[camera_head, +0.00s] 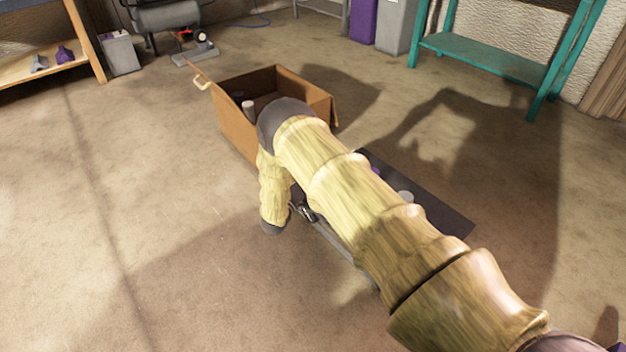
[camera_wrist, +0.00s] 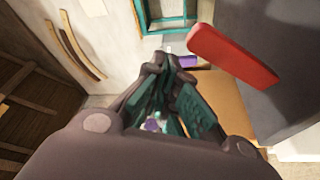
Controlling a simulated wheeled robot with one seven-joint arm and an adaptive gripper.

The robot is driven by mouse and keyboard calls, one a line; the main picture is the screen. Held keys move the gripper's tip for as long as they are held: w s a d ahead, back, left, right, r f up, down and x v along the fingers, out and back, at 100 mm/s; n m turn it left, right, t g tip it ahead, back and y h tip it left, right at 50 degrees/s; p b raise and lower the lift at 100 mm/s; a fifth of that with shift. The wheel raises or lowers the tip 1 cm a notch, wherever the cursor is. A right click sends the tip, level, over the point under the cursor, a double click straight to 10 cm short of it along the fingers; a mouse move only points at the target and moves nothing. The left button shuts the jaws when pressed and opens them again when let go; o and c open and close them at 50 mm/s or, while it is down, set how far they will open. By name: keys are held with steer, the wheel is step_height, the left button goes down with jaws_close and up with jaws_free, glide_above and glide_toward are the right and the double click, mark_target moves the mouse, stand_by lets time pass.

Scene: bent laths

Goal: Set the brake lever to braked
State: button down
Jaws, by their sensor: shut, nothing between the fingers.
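A red bar, which looks like the brake lever (camera_wrist: 235,58), shows in the wrist view to the upper right of my gripper (camera_wrist: 170,68). It slants down to the right in front of a dark grey surface. My gripper's fingers come together at their tips, with nothing visible between them. The tips appear to the left of the red bar, and I see no clear contact. In the head view my arm hides most of the work area, and the lever cannot be made out there. Which setting the lever is in cannot be told.
A teal bench (camera_head: 482,60) stands at the back right. The floor at the left is clear.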

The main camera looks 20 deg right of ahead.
steer(key=s+a+f+p, duration=0.1)
steer(key=s+a+p, duration=0.2)
steer(key=a, duration=0.6)
steer(key=shift+s+a, duration=0.25)
